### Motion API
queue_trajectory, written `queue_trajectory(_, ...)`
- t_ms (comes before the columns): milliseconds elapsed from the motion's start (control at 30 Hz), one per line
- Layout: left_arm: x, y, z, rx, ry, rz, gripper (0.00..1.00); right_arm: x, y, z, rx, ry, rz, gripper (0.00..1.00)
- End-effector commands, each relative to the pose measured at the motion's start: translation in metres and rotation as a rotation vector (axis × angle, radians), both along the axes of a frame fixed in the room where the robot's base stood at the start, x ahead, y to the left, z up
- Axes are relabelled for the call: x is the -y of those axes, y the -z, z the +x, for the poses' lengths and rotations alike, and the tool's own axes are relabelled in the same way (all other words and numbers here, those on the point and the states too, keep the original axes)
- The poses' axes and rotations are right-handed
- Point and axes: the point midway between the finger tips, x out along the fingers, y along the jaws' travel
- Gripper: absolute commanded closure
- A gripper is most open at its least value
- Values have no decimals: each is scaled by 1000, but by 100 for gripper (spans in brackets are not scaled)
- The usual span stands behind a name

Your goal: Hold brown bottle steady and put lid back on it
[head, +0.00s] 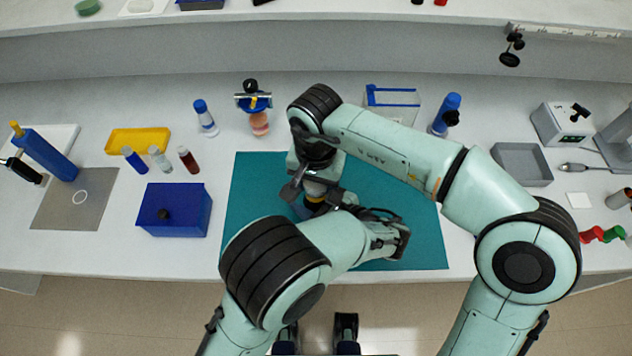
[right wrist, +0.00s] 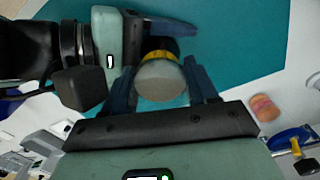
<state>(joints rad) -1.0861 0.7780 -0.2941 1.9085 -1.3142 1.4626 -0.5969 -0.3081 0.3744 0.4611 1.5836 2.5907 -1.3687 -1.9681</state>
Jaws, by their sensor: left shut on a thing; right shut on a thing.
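A lid with a pale grey round top (right wrist: 160,80) and a yellow band (right wrist: 160,56) shows between the fingers of my right gripper (right wrist: 163,88) in the right wrist view. My right gripper is shut on the lid from above. The dark brown bottle (right wrist: 158,44) shows just beyond the yellow band, in line with the lid. I cannot tell whether the lid is seated on it. My left gripper (right wrist: 166,32) is shut around the bottle from the side. In the head view my arms hide most of the bottle, over the teal mat (head: 415,230).
Left of the mat stand a blue box (head: 174,210), small vials (head: 188,159) and a yellow tray (head: 139,141). Behind it are an orange-pink jar (head: 260,124) and a blue-capped bottle (head: 205,118). A grey tray (head: 522,164) is at right. The mat's right part is clear.

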Motion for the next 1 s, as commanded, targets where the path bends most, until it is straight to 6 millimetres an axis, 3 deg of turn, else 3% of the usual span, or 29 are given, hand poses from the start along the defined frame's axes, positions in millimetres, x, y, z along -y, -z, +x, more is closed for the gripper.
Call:
queue_trajectory(67, 0, 0, 0, 0, 1, 0, 100, 0, 0, 0, 0, -1, 1, 79)
queue_trajectory(100, 0, 0, 0, 0, 1, 0, 100, 0, 0, 0, 0, -2, 1, 29)
queue_trajectory(133, 0, 0, 0, 0, 1, 0, 100, 0, 0, 0, 0, -2, 1, 19)
queue_trajectory(167, 0, 0, 0, 0, 1, 0, 100, 0, 0, 0, 0, -2, 1, 17)
queue_trajectory(433, -1, 0, 0, 0, -1, 1, 100, 1, -3, 0, 0, -2, -1, 17)
queue_trajectory(733, 0, 0, 0, 0, 0, 0, 100, 0, -40, 0, 1, -2, 1, 17)
queue_trajectory(1000, 0, 0, 0, 0, 0, 0, 100, 0, -45, 0, 0, -4, -1, 17)
